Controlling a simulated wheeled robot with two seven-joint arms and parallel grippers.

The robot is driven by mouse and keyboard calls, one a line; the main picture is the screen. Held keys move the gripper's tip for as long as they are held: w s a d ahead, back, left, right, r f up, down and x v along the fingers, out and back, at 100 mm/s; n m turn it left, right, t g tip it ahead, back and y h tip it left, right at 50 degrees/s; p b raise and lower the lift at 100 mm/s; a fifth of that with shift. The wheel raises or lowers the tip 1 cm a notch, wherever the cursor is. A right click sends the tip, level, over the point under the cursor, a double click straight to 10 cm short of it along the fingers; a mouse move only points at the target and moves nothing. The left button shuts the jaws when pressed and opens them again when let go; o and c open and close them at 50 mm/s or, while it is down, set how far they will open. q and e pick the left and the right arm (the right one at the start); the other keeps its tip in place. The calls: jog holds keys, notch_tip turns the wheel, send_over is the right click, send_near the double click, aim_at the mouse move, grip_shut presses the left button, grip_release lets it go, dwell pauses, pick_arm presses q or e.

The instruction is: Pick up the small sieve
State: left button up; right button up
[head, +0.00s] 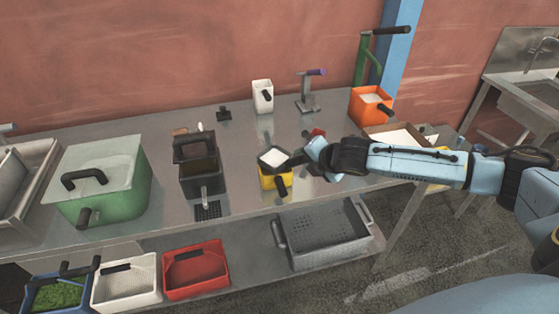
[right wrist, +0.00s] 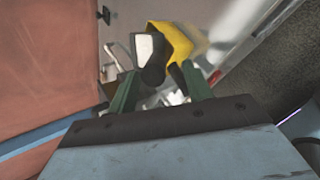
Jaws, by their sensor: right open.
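I cannot tell for sure which item is the small sieve. A yellow container (head: 266,181) with a pale square top and a dark handle stands near the table's front edge. It also shows in the right wrist view (right wrist: 178,40), ahead of my fingers. My right gripper (head: 297,160) is at the right side of this container, and its fingers are partly hidden. In the right wrist view my green fingers (right wrist: 160,76) are open, with the dark handle ahead between their tips. I cannot tell whether they touch it. My left gripper is not in view.
A dark machine (head: 197,165) stands left of the yellow container, then a green lidded box (head: 110,180). An orange container (head: 368,107) stands behind my right arm. The lower shelf holds a grey perforated basket (head: 325,245), a red bin (head: 196,270) and a white bin (head: 127,284).

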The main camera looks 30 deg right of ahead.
aim_at(299, 160)
jog(key=shift+r+x, duration=0.2)
jog(key=shift+x, duration=1.9)
jog(key=shift+w+a, duration=0.1)
jog(key=shift+w, duration=0.1)
jog(key=shift+c, duration=0.4)
jog(key=c, duration=1)
jog(key=shift+o, duration=0.2)
notch_tip(299, 160, up, 10)
jog(key=shift+r, duration=0.1)
jog(key=shift+f+b, duration=1.5)
jog(key=shift+f, duration=2.6)
